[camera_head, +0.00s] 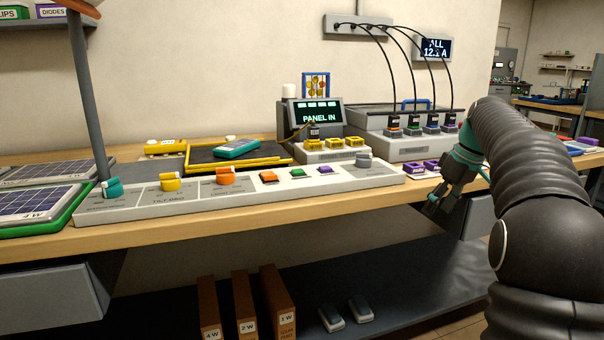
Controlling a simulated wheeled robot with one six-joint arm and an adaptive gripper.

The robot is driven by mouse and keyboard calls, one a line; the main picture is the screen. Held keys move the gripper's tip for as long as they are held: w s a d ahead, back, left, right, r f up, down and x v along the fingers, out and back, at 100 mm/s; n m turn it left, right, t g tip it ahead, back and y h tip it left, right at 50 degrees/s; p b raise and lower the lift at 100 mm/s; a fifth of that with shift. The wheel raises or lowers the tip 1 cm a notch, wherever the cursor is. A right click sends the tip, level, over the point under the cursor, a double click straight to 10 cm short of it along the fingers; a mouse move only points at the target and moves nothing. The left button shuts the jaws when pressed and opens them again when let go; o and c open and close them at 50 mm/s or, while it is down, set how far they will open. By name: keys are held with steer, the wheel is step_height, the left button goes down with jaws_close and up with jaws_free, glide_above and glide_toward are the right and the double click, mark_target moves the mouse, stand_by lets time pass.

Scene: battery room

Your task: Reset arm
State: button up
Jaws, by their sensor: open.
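My arm (540,190) comes in from the right side of the picture, dark and ribbed. My gripper (432,204) is at its end, grey with a teal part behind it. It hangs in front of the bench's front edge, right of the grey control panel (388,182). Its fingers point down and to the left, open, and nothing shows between them. Part of the wrist is hidden behind the thick arm link.
The wooden bench (300,216) carries solar panels (40,200), a yellow-edged tray (270,158) with a teal device (237,149), a "PANEL IN" display (315,114) and a cabled charger (400,140). Purple blocks (424,167) sit near my gripper. Brown boxes (243,303) stand on the lower shelf.

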steer(key=s+a+f+m+t+h, duration=0.1)
steer(key=s+a+f, duration=0.3)
steer(key=s, duration=0.7)
steer(key=s+a+f+m+t+h, duration=0.1)
steer(key=s+a+f+m, duration=0.2)
steer(key=s+a, duration=0.3)
steer(key=s+a+f+m+t, duration=0.1)
steer(key=s+a+f, duration=0.3)
steer(key=s, duration=1.2)
steer(key=shift+s+a+f+m+t+h, duration=0.25)
steer(key=shift+a+f+m+t+h, duration=0.2)
steer(key=shift+a, duration=0.45)
